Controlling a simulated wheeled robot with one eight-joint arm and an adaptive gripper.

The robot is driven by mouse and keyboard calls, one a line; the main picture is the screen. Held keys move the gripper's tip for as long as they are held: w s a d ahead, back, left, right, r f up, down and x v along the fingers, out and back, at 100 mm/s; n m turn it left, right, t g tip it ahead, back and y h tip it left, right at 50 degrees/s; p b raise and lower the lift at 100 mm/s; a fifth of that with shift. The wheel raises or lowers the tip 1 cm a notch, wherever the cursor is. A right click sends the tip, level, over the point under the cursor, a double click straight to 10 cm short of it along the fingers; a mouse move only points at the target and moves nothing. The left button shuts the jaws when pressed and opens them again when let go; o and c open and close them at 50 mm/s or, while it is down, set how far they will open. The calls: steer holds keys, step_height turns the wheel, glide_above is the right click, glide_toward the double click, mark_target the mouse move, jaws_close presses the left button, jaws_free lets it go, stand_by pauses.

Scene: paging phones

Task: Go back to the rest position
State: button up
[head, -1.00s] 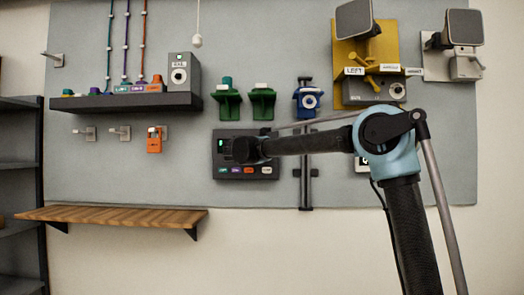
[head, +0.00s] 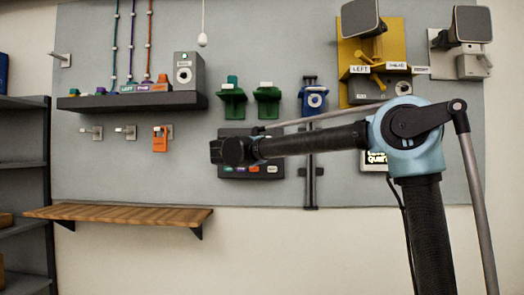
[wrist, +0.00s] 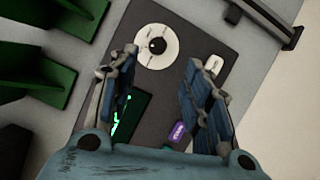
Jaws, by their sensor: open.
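My gripper (wrist: 157,100) is open and empty in the wrist view, with its two blue-padded fingers apart. Behind them is a dark panel (wrist: 190,45) with a white dial, a green-lit display and a purple button. In the head view my gripper (head: 215,151) is small and dark at the end of my arm, in front of the wall board. It covers part of the dark panel (head: 279,173), whose lower row of coloured buttons shows. The fingers are hard to make out in the head view.
A wooden shelf (head: 120,215) juts out at lower left. A dark shelf (head: 130,102) holds coloured blocks and a grey box. Two green holders (head: 232,102), a blue device (head: 313,101) on a vertical rail and a yellow bracket (head: 352,60) are on the board. An orange piece (head: 160,139) hangs on a peg.

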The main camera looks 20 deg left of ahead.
steer(key=shift+s, duration=0.7)
steer(key=w+d+f+m+g+h, duration=0.15)
steer(key=d+f, duration=0.25)
steer(key=d, duration=0.6)
steer(key=w+d+f+m+g+h, duration=0.1)
steer(key=d+f+m+g, duration=0.3)
steer(key=d, duration=0.6)
steer(key=w+d+f+g+h, duration=0.1)
steer(key=d+f, duration=0.4)
steer(key=d, duration=0.5)
steer(key=s+d+f+m+g, duration=0.25)
steer(key=s+d+f, duration=0.25)
steer(key=d+f, duration=0.3)
steer(key=s+d+f+m+g, duration=0.25)
steer(key=s+d+f, duration=0.2)
steer(key=d, duration=0.55)
steer(key=s+d+f+m+g+y, duration=0.2)
steer(key=s+d+f+m+y, duration=0.1)
steer(key=s+f, duration=0.9)
steer(key=s+d+f+m+g+y, duration=0.3)
steer(key=s+f+m, duration=0.2)
steer(key=s+f, duration=0.6)
step_height(320, 180, down, 3)
steer(key=shift+s, duration=0.35)
